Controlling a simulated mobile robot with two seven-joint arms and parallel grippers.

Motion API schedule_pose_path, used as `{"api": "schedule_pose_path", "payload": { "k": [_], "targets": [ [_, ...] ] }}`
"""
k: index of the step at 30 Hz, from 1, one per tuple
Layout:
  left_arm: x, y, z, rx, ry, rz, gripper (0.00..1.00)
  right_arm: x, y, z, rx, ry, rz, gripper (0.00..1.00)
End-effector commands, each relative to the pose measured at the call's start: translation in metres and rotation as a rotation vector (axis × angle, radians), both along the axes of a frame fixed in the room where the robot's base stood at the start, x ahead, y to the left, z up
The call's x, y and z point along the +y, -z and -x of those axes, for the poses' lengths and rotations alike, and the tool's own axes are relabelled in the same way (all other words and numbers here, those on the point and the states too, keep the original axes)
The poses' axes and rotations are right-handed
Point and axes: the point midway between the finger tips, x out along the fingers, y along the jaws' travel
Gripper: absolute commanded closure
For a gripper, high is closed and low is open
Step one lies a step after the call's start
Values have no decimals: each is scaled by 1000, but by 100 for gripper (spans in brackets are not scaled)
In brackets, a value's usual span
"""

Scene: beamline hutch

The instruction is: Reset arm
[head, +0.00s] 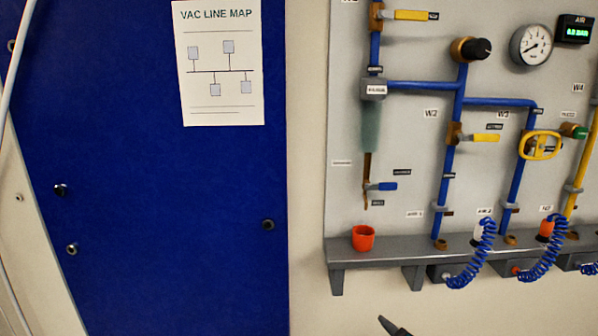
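A dark, pointed tip (394,327) shows at the bottom edge, right of centre, below the grey shelf. It rises from the lower right and looks like one finger of my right gripper; the rest of that gripper and its arm are out of the frame. I cannot see whether it is open or holds anything. The tip appears apart from the shelf and the wall panel. My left gripper is not in view.
A grey panel (345,110) carries blue pipes, yellow-handled valves, a gauge (530,46) and a green-lit display (574,31). Its shelf (400,250) holds an orange cup (363,238); coiled blue hoses (478,262) hang there. A blue board (150,220) with a map (218,62) stands left.

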Motion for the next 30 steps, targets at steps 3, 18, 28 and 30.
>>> {"api": "schedule_pose_path", "payload": {
  "k": [3,18,28,30],
  "targets": [
    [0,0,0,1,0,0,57,4,42,56,123,59,-187,53],
    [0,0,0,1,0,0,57,-17,111,212,397,357,-628,53],
    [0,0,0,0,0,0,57,-18,113,215,402,365,-636,53],
    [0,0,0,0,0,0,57,-18,113,215,402,365,-635,53]
  ]
}}
